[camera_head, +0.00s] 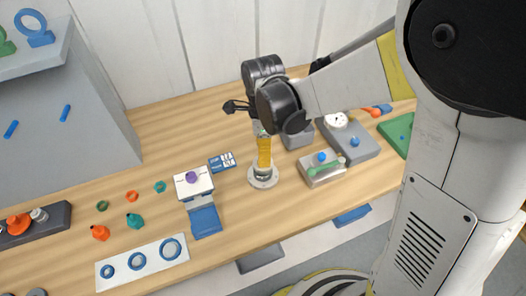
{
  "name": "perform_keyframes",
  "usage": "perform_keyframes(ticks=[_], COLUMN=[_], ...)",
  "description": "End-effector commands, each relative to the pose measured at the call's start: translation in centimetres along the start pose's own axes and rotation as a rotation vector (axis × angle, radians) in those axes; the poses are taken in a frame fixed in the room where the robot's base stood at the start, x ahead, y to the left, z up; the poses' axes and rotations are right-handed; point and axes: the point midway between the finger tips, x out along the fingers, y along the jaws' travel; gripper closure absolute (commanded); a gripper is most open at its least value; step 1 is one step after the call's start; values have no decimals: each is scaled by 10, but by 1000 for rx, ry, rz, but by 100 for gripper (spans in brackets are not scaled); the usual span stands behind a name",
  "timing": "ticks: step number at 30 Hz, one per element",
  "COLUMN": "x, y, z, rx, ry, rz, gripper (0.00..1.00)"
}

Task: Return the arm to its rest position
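My arm reaches in from the right, over the middle of the wooden bench. Its black wrist joints hang above a yellow upright vessel (264,152) on a round pale base (263,178). A small black part of my gripper (237,106) sticks out to the left of the wrist. The wrist hides most of my gripper and the top of the vessel. I cannot tell whether the fingers are open or shut, or whether they touch the vessel.
A white box with a purple knob (192,182) and a blue-white card (222,161) stand left of the vessel. A white plate with blue rings (141,262) lies at the front left. A grey cabinet (60,120) stands at the left.

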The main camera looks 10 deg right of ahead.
Motion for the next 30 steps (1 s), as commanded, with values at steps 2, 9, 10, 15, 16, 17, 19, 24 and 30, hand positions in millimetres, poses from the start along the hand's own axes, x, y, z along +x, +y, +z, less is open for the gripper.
perform_keyframes(ticks=[2,9,10,15,16,17,19,24,30], x=[-5,-4,-6,-32,-39,-46,-61,-87,-99], y=[0,0,1,9,12,16,25,53,85], z=[0,-1,-2,-24,-31,-37,-53,-87,-120], rx=[0,-9,-21,-218,-275,-337,-493,-869,-1263], ry=[0,-1,-3,-14,-14,-11,5,103,297], rz=[0,-4,-8,-86,-110,-136,-199,-345,-459], gripper=[50,50,50,50,50,50,50,50,50])
